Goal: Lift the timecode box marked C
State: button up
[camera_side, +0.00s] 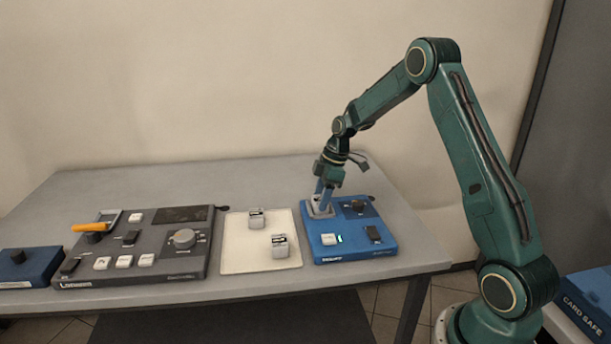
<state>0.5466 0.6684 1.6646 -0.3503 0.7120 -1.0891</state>
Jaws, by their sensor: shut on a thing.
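My gripper (323,193) points down over the back left corner of the blue console (348,248). Two small light grey boxes with dark markings stand on the cream mat: one at the back (256,219) and one nearer the front (280,246). Their markings are too small to read, so I cannot tell which is marked C.
A dark grey control panel (215,225) with knobs, buttons and an orange-handled lever (92,227) lies left of the mat (236,258). A smaller blue unit (30,265) sits at the far left. The back of the grey table (190,180) is free.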

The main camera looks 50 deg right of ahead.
jog(key=shift+r, duration=0.2)
notch_tip(320, 180, up, 20)
jog(key=shift+f, duration=0.2)
dwell(0.4)
dwell(0.6)
